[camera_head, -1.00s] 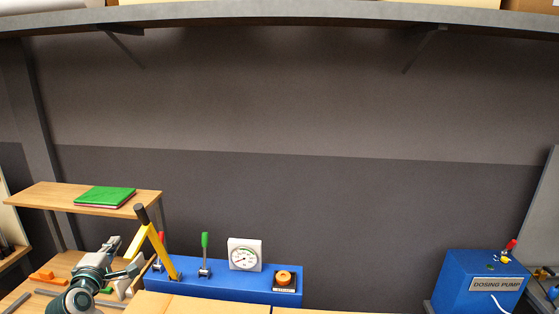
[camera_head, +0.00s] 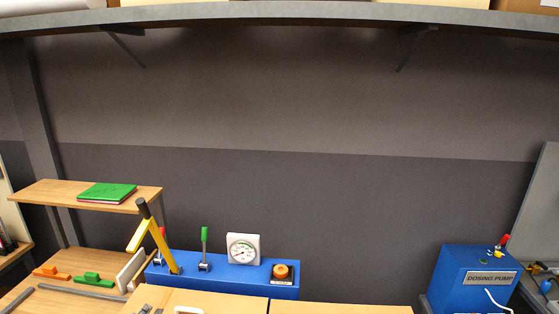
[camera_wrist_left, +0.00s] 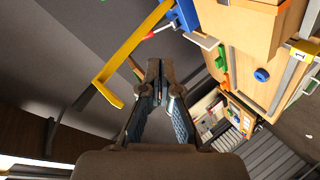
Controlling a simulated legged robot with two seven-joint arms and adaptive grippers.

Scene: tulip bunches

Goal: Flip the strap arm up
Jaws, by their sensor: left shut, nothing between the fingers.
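The yellow strap arm (camera_head: 160,243) with a black grip stands tilted to the left on the left end of the blue box (camera_head: 222,286). A short yellow branch (camera_head: 137,235) sticks out from it to the lower left. In the left wrist view the yellow arm (camera_wrist_left: 130,52) runs from the blue part at the top down to a bent end, left of and apart from my fingers. My left gripper (camera_wrist_left: 161,78) is shut and empty. My right gripper is not in view.
A green-handled lever (camera_head: 204,243), a dial gauge (camera_head: 243,248) and an orange knob (camera_head: 281,271) sit on the blue box. A wooden shelf with a green book (camera_head: 107,192) is at left. A dosing pump (camera_head: 478,278) stands at right. Cardboard boxes (camera_head: 335,308) are in front.

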